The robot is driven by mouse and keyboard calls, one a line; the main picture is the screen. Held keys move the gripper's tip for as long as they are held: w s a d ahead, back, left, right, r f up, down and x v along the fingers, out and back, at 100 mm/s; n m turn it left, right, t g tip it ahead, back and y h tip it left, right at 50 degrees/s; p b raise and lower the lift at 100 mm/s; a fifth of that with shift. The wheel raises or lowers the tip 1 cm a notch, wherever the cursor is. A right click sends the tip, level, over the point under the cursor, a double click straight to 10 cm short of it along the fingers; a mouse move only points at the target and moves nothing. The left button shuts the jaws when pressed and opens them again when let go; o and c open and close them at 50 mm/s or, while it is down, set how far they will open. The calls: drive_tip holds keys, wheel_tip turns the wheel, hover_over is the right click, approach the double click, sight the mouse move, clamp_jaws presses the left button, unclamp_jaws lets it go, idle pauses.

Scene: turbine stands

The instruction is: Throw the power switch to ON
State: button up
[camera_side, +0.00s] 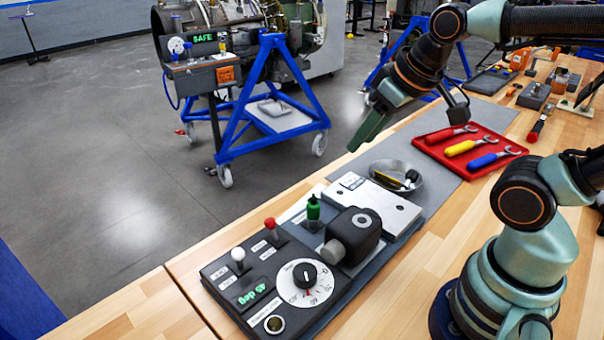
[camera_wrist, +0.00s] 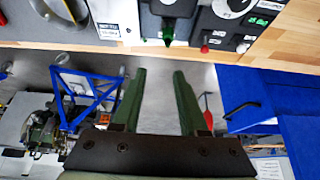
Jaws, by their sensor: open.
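The grey control box (camera_side: 226,312) stands at the bench's front left. It carries a white-ball lever (camera_side: 238,256), a red-capped lever (camera_side: 271,226) and a dark dial (camera_side: 305,276). I cannot read the labels, so I cannot tell which lever is the power switch. In the wrist view the red cap (camera_wrist: 205,48) and white ball (camera_wrist: 242,47) show near the top right. My gripper (camera_side: 356,143) is open and empty, high beyond the bench's far edge, apart from the box. In the wrist view both green fingers (camera_wrist: 159,72) are spread with nothing between them.
A green bottle-shaped piece (camera_side: 313,210) and a black block (camera_side: 352,236) stand beside the levers. A metal bowl (camera_side: 397,169) and a red tray (camera_side: 470,150) of several tools lie to the right. A blue engine stand (camera_side: 268,110) is on the floor behind.

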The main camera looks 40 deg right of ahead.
clamp_jaws()
drive_tip(key=a+f+n+y, duration=0.1)
drive_tip(key=a+f+n, duration=0.3)
drive_tip(key=n, duration=0.9)
drive_tip(key=a+f+n+g+y, duration=0.1)
drive_tip(key=a+f+n, duration=0.3)
drive_tip(key=a+n, duration=0.7)
drive_tip(key=shift+a+f+n, duration=0.2)
drive_tip(key=shift+a+n, duration=0.05)
drive_tip(key=shift+n, duration=1.25)
